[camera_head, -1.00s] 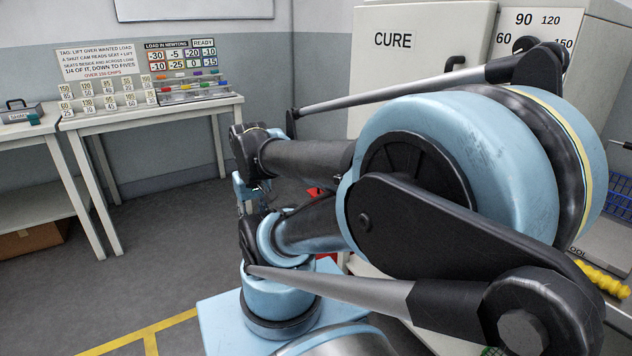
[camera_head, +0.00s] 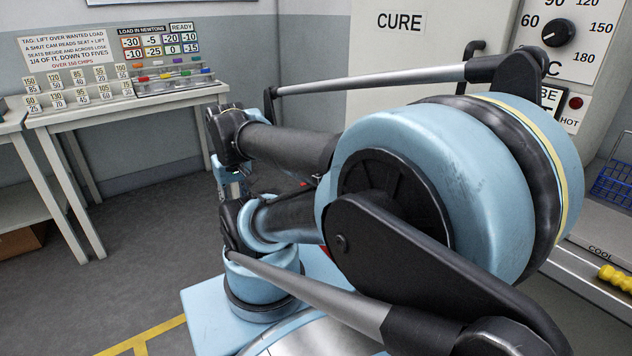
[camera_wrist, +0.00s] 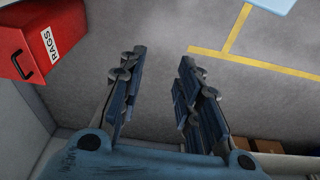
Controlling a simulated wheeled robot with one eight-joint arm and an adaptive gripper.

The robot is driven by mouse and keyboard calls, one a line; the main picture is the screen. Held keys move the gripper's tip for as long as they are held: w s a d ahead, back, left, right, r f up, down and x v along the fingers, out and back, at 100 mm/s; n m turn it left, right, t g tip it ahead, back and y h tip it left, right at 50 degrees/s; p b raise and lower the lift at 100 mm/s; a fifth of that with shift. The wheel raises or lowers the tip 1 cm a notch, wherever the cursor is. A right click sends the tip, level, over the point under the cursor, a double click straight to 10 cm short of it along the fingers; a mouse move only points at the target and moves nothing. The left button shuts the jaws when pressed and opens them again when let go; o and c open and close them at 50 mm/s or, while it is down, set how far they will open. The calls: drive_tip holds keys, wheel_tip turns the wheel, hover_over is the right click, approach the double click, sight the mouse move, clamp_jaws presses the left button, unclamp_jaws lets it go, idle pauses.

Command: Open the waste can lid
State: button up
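A red can marked RAGS (camera_wrist: 22,42), with a dark handle (camera_wrist: 22,66), is at the top left of the wrist view, partly cut off by the frame edge. No open gap shows at its lid. My gripper (camera_wrist: 160,58) is open, with its two dark fingers apart and nothing between them. The can lies to the left of the left finger, apart from it. In the head view my arm hides nearly all of the can, and my gripper cannot be made out clearly there.
A white CURE cabinet (camera_head: 375,75) with a dial (camera_head: 558,33) stands behind my arm. A table (camera_head: 55,118) with tags and coloured blocks is at the left. Yellow lines (camera_wrist: 262,65) mark the grey floor. Open floor (camera_head: 150,240) lies between table and arm.

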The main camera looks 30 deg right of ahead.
drive_tip(key=w+d+r, duration=0.3)
drive_tip(key=w+d, duration=0.1)
drive_tip(key=w, duration=0.2)
drive_tip(key=w+d+r, duration=0.3)
drive_tip(key=w, duration=0.3)
drive_tip(key=w+d+f+g+h, duration=0.1)
drive_tip(key=w+d+f, duration=0.1)
drive_tip(key=w+d, duration=0.65)
drive_tip(key=w+d+f+h, duration=0.1)
drive_tip(key=w+d, duration=0.5)
drive_tip(key=d, duration=0.5)
drive_tip(key=w+d+f+g, duration=0.1)
drive_tip(key=w+d+f, duration=0.1)
drive_tip(key=d+f, duration=0.4)
drive_tip(key=w+d+f, duration=0.2)
drive_tip(key=d+f, duration=0.1)
drive_tip(key=d, duration=0.6)
drive_tip(key=shift+n, duration=0.3)
drive_tip(key=d+f, duration=0.1)
drive_tip(key=f, duration=0.4)
drive_tip(key=d+f, duration=0.1)
drive_tip(key=f, duration=0.5)
drive_tip(key=d+f, duration=0.1)
drive_tip(key=f, duration=0.4)
drive_tip(key=shift+w+d+f, duration=0.1)
drive_tip(key=shift+f, duration=0.3)
drive_tip(key=shift+c, duration=0.2)
clamp_jaws()
